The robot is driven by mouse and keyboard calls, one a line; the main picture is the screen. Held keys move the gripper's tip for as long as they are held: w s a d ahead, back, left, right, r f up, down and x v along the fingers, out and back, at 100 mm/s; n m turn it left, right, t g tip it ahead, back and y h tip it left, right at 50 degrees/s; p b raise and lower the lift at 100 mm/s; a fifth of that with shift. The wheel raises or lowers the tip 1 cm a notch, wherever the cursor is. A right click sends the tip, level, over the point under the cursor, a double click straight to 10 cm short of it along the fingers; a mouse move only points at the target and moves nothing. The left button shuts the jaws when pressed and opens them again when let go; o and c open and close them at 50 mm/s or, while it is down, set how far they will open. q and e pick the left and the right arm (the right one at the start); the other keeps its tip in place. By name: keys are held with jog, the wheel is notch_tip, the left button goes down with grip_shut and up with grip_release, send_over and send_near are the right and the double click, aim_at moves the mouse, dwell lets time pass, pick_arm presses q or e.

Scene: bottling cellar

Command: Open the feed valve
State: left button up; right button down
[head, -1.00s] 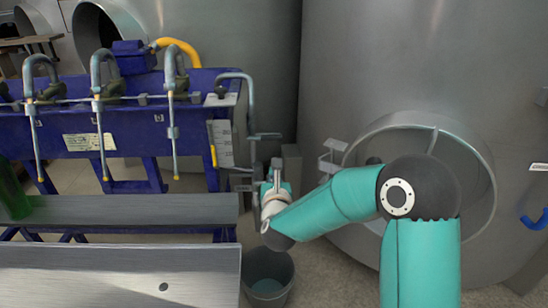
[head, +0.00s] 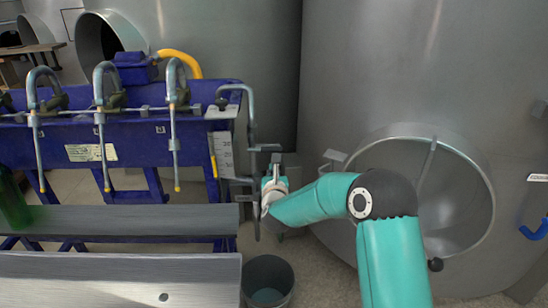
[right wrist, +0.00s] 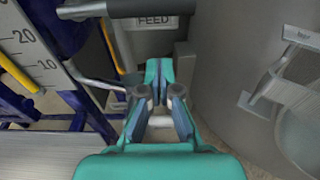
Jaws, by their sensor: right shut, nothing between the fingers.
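The feed valve shows in the right wrist view as a dark lever (right wrist: 150,8) lying crosswise at the top edge, with a plate reading FEED (right wrist: 155,22) just below it. In the head view the small grey lever (head: 264,147) sticks out to the right beside the filler's bent grey pipe. My right gripper (head: 275,172) is just below the lever in the head view; its teal fingers (right wrist: 158,88) point toward the FEED plate in the wrist view. It is shut and empty, apart from the lever. My left gripper is not in view.
The blue filler frame (head: 130,130) with several spouts stands left, a green bottle (head: 12,200) at its edge. A bucket (head: 268,280) stands below my right arm. A large steel tank (head: 400,80) with a round opening limits room on the right.

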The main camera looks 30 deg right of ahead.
jog(key=shift+w+d+r, duration=0.2)
jog(key=shift+w+d, duration=0.25)
jog(key=shift+w, duration=0.2)
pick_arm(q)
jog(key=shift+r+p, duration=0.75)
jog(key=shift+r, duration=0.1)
pick_arm(e)
jog(key=r, duration=0.2)
jog(key=s+r, duration=0.1)
jog(key=shift+a+r, duration=0.2)
jog(key=shift+a, duration=0.1)
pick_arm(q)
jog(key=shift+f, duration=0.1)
pick_arm(e)
jog(key=shift+d, duration=0.1)
